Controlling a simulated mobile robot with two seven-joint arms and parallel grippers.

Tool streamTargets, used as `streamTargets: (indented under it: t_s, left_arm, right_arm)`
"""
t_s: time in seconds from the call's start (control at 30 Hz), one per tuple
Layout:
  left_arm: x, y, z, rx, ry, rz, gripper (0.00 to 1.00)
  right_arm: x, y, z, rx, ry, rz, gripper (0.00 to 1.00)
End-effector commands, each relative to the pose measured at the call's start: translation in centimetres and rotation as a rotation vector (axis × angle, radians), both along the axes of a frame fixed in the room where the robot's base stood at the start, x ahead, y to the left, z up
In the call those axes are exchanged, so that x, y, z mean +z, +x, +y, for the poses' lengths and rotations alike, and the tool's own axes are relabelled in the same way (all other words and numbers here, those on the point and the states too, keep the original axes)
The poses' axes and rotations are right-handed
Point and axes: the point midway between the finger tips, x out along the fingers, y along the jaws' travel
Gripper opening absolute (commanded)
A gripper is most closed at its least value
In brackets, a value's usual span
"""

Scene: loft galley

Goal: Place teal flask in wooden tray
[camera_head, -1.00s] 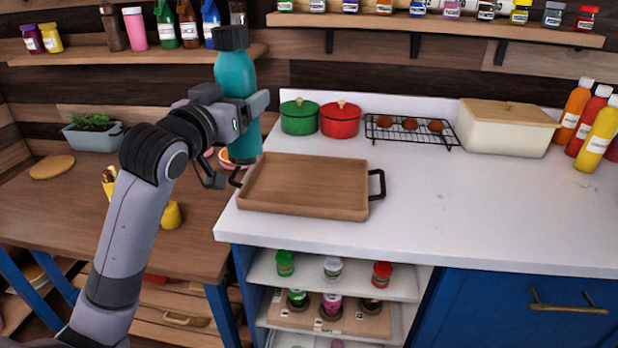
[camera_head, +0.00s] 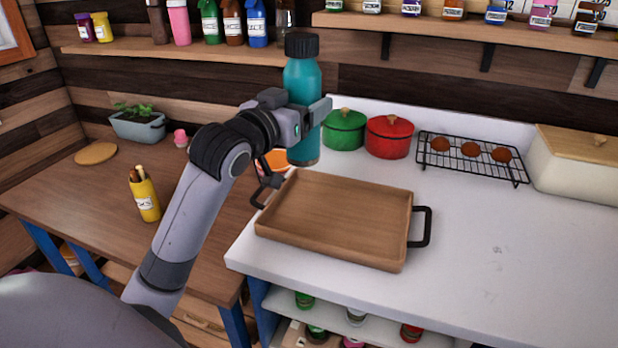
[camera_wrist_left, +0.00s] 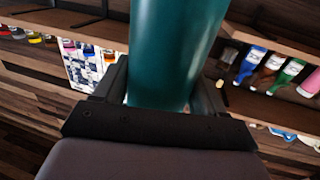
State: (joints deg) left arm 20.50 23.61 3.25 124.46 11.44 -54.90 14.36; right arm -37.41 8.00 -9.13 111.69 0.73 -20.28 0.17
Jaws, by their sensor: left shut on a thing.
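The teal flask (camera_head: 303,82) has a black cap and is upright in my left gripper (camera_head: 308,115), which is shut on it. In the head view the flask shows above the far left corner of the wooden tray (camera_head: 340,215); its bottom looks above the tray's surface. The tray is empty, with black handles at its left and right ends, and lies on the white counter. In the left wrist view the teal flask (camera_wrist_left: 175,50) fills the middle, between the fingers. My right gripper is in neither view.
A green pot (camera_head: 344,130) and a red pot (camera_head: 389,137) stand behind the tray. A black rack (camera_head: 470,160) with brown round items and a cream box (camera_head: 575,165) are to the right. The counter (camera_head: 490,260) right of the tray is clear. A yellow cup (camera_head: 145,200) stands on the wooden table.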

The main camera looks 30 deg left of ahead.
Motion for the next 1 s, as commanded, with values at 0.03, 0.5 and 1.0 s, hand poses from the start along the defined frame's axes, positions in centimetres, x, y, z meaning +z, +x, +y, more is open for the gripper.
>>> streamTargets:
  t_s: [0.03, 0.5, 1.0]
  left_arm:
    - [-1.3, 0.0, 0.0, 0.001, -0.001, 0.0, 0.15]
    - [-9.6, 0.0, 0.0, 0.0, 0.0, -0.008, 0.15]
    - [-14.1, 0.0, 0.0, 0.0, 0.0, -0.009, 0.15]
  right_arm:
    - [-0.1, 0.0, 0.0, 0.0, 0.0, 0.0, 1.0]
    - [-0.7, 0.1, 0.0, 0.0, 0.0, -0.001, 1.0]
    - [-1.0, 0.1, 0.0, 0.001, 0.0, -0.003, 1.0]
